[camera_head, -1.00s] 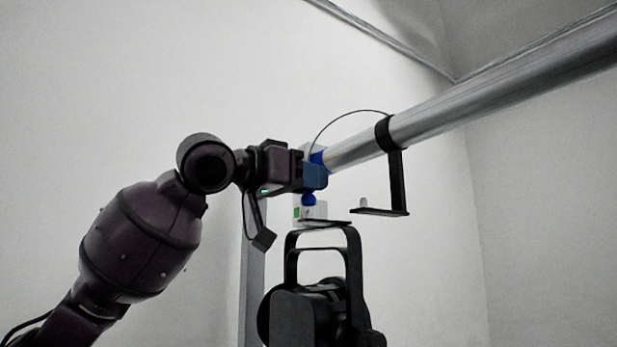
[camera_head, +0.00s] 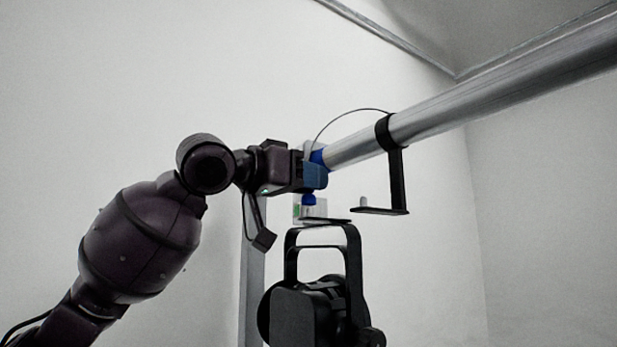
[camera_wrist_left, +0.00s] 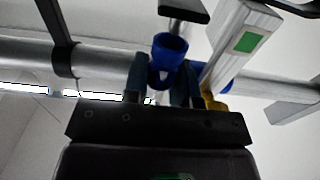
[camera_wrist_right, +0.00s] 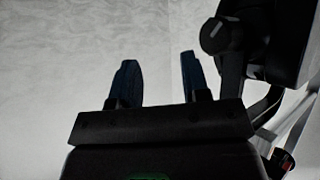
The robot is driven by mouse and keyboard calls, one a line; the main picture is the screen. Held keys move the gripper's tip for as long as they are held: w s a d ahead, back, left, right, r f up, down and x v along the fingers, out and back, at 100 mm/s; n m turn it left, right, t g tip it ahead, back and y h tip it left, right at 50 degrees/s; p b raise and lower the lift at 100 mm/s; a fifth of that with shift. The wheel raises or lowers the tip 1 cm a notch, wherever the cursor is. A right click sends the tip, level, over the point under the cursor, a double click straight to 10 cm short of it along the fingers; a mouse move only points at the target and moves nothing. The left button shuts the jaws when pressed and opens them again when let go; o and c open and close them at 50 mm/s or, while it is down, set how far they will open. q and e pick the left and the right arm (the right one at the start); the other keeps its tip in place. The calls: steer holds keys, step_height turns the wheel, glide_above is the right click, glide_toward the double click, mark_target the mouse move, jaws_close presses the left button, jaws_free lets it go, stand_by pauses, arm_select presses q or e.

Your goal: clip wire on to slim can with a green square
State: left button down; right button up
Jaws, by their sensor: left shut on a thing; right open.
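A green square (camera_head: 296,210) sits on a pale upright piece (camera_head: 318,212) above the yoke; the left wrist view shows the green square (camera_wrist_left: 246,42) too. My left gripper (camera_head: 316,176) is at the pipe end, shut on a blue cup-shaped piece (camera_wrist_left: 168,50). A thin dark wire (camera_head: 345,115) arcs from the pipe's black clamp to behind this gripper; its end is hidden. My right gripper (camera_wrist_right: 161,80) is open and empty, outside the head view.
The black clamp (camera_head: 397,175) hangs from the pipe with a flat foot to the right of the gripper. A grey post (camera_head: 252,290) stands behind the can. In the right wrist view a black body with a knob (camera_wrist_right: 215,36) is close on the right; the left side is clear.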

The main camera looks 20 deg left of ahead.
arm_select(q)
steer(key=shift+f, duration=0.5)
arm_select(e)
steer(key=shift+w+r, duration=0.1)
steer(key=shift+r, duration=0.1)
stand_by(0.6)
arm_select(q)
steer(key=shift+f, duration=0.45)
arm_select(e)
steer(key=shift+f, duration=0.1)
stand_by(0.8)
arm_select(q)
steer(key=c, duration=0.8)
jaws_free()
steer(key=shift+c, duration=0.2)
steer(key=v, duration=0.4)
steer(key=b+v, duration=0.1)
steer(key=v, duration=0.5)
steer(key=shift+s+a, duration=0.2)
steer(key=shift+s, duration=0.15)
arm_select(e)
steer(key=shift+f, duration=0.75)
